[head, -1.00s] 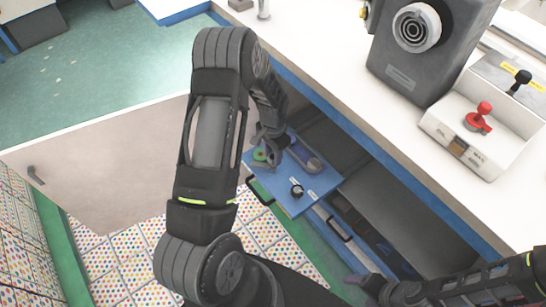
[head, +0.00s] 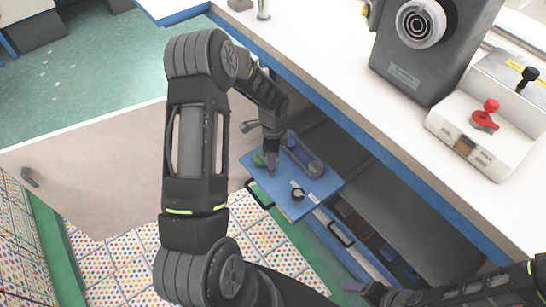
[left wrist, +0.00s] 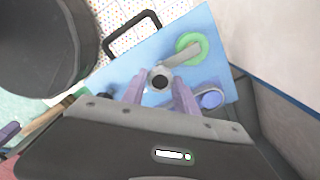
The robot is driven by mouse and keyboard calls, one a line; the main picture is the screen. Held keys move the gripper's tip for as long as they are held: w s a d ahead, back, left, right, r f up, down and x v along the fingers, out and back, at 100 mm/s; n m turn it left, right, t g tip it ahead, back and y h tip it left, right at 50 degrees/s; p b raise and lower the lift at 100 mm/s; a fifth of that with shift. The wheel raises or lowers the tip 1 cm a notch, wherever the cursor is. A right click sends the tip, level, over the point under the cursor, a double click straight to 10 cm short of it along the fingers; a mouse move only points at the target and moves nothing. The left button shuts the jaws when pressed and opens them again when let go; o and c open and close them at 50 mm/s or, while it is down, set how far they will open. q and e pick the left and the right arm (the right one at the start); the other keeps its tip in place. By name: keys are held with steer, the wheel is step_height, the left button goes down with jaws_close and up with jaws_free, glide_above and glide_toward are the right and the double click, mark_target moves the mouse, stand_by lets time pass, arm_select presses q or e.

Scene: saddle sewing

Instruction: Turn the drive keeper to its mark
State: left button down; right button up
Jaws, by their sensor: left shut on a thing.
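A blue panel (head: 318,190) stands out from under the counter. In the left wrist view, a grey lever with a round, dark-centred end (left wrist: 160,80), seemingly the drive keeper, reaches toward a green ring (left wrist: 187,40) on the panel. My left gripper (head: 271,165) points down at the panel. In the left wrist view its purple fingers (left wrist: 158,92) are on both sides of the lever's round end, shut on it. The mark cannot be made out. The green ring is partly hidden by the gripper in the head view. My right gripper (head: 362,290) is at the bottom, its jaws unclear.
A black knob (head: 297,194) and a grey-blue oval part (head: 305,158) are also on the panel. A black handle (head: 258,195) sticks out at its left edge. The white counter (head: 345,82) is above, with a dark machine (head: 415,70) and a red-knobbed box (head: 470,140).

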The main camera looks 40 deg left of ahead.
arm_select(q)
steer(key=shift+m, duration=0.3)
steer(key=c, duration=0.9)
jaws_free()
steer(key=shift+c, duration=0.2)
step_height(320, 180, up, 8)
steer(key=shift+f, duration=0.1)
